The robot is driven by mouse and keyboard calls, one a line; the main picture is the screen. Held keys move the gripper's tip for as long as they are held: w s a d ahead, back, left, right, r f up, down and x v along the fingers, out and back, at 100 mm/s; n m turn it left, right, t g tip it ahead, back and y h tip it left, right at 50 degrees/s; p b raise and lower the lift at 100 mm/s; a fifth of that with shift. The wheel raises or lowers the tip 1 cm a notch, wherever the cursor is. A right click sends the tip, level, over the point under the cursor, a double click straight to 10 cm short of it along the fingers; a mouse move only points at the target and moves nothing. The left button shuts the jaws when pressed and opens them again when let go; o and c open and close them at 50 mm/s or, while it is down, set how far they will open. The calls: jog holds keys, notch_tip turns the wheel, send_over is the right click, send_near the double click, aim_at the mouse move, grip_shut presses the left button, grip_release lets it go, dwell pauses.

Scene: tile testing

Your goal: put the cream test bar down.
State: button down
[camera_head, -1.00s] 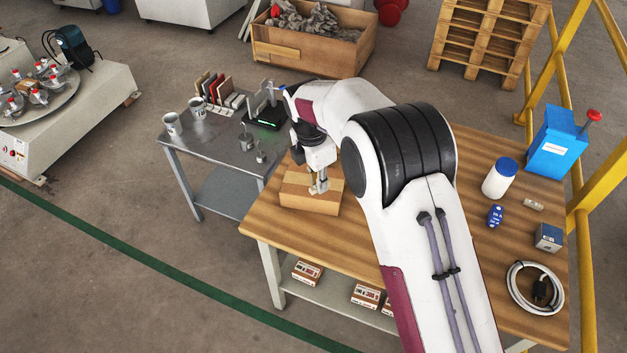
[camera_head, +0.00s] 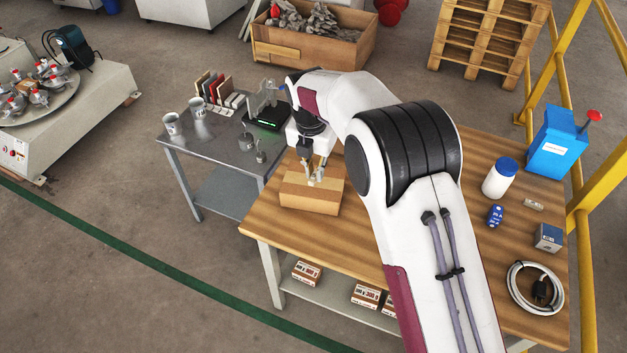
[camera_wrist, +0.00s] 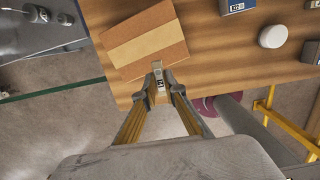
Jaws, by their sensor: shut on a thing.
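My gripper (camera_wrist: 161,94) is shut on the cream test bar (camera_wrist: 158,76), a small pale bar with a dark mark on it, which sticks out beyond the fingertips. In the head view my gripper (camera_head: 316,180) is over the brown block (camera_head: 306,199) with a lighter stripe, on the wooden table (camera_head: 352,262). In the wrist view the bar's far end lies near or over the near edge of that block (camera_wrist: 128,36); I cannot tell whether they touch. The bar is too small to make out clearly in the head view.
A grey metal table (camera_head: 212,146) with cups and a small device stands to the left. The table's front strip is clear.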

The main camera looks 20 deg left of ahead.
aim_at(314, 175)
dwell(0.3)
jog(key=shift+f, duration=1.95)
jog(key=shift+f, duration=0.1)
jog(key=shift+f, duration=1.9)
jog(key=shift+f, duration=0.15)
jog(key=c, duration=2.1)
grip_release()
